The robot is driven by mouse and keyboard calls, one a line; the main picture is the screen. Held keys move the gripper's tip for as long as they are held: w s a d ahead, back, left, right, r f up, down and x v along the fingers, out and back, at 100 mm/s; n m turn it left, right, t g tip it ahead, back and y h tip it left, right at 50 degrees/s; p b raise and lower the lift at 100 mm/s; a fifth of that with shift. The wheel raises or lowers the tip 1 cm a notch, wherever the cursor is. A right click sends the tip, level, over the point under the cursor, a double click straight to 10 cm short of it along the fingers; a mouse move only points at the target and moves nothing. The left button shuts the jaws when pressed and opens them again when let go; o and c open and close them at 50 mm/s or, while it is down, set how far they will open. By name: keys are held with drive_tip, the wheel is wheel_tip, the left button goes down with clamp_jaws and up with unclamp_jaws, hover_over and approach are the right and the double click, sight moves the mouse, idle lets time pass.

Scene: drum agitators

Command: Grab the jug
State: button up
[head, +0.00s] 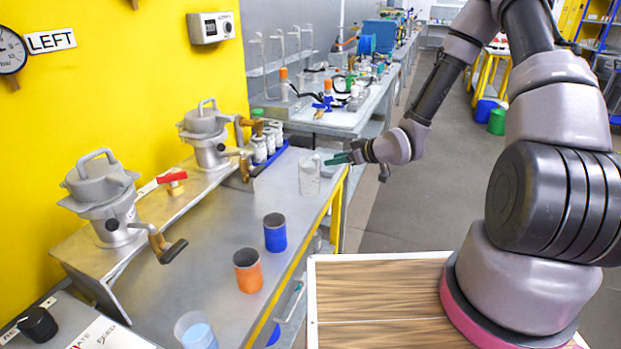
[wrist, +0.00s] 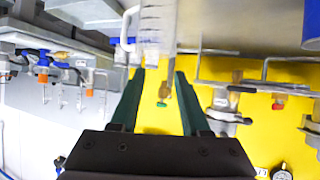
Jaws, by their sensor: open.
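The jug (head: 309,174) is clear and stands upright on the grey bench near its right edge. In the wrist view the jug (wrist: 157,28) shows printed graduations and a pale handle on its left side; its upper part in that picture is cut off by the frame. My gripper (head: 337,159) is open and comes in from the right, just beside the jug. In the wrist view its two green fingers (wrist: 160,78) point toward the jug, which lines up with the gap between them. I cannot tell whether they touch it.
A blue cup (head: 275,232), an orange cup (head: 249,270) and a clear beaker with blue liquid (head: 196,332) stand nearer on the bench. Two metal drum vessels (head: 105,200) (head: 206,133) stand along the yellow wall. Small white bottles (head: 259,149) stand behind the jug.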

sight(300, 166)
drive_tip(key=shift+y, duration=0.7)
drive_tip(key=x, duration=0.4)
drive_tip(key=s+x, duration=0.1)
drive_tip(key=x, duration=0.7)
drive_tip(key=shift+a+f, duration=0.5)
clamp_jaws()
